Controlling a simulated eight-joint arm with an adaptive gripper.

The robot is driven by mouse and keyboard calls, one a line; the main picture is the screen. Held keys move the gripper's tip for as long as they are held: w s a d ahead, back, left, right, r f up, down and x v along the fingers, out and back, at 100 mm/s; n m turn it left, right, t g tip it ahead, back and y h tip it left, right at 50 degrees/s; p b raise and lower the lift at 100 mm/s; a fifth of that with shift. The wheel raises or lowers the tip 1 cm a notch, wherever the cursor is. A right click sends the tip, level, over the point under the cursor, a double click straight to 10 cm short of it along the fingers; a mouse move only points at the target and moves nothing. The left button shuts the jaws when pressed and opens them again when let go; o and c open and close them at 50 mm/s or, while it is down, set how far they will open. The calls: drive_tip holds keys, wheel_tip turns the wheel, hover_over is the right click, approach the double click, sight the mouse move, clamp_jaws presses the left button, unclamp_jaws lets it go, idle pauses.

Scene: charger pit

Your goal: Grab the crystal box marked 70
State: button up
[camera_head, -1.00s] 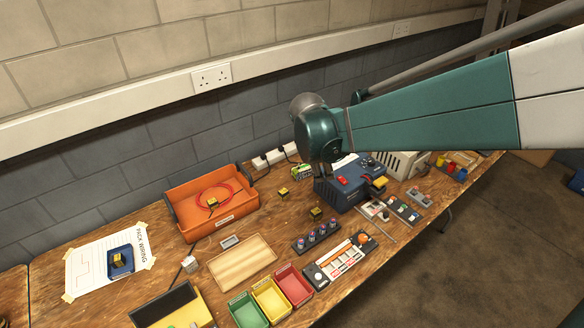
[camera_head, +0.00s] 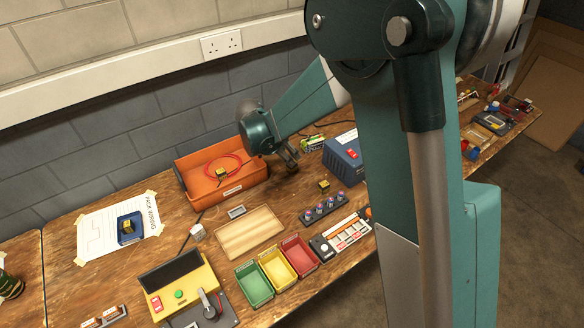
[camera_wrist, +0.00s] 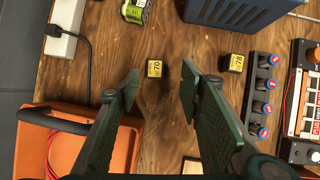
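The box marked 70 (camera_wrist: 154,68) is a small yellow and black cube on the wooden table, seen in the wrist view. It lies just beyond the fingertips, within the gap between them. My gripper (camera_wrist: 160,92) is open and empty above the table. In the head view my gripper (camera_head: 287,157) hangs to the right of the orange bin, and I cannot make out the box marked 70 there. A similar cube marked 78 (camera_wrist: 235,63) stands further right; it also shows in the head view (camera_head: 323,186).
The orange bin (camera_head: 188,192) holds another cube (camera_head: 221,173) and a red cable. A blue device (camera_wrist: 232,13), a green battery-like item (camera_wrist: 133,11) and a black row of knobs (camera_wrist: 259,95) stand nearby. Another cube (camera_head: 128,227) sits on a blue holder at left.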

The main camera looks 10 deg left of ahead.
drive_tip(key=shift+a+f+n, duration=0.3)
drive_tip(key=shift+a+f, duration=0.4)
drive_tip(key=shift+f, duration=0.1)
drive_tip(key=shift+b+x, duration=0.3)
drive_tip(key=shift+x, duration=1.05)
drive_tip(key=shift+b+x, duration=0.85)
drive_tip(key=shift+x, duration=1.75)
drive_tip(key=c, duration=0.9)
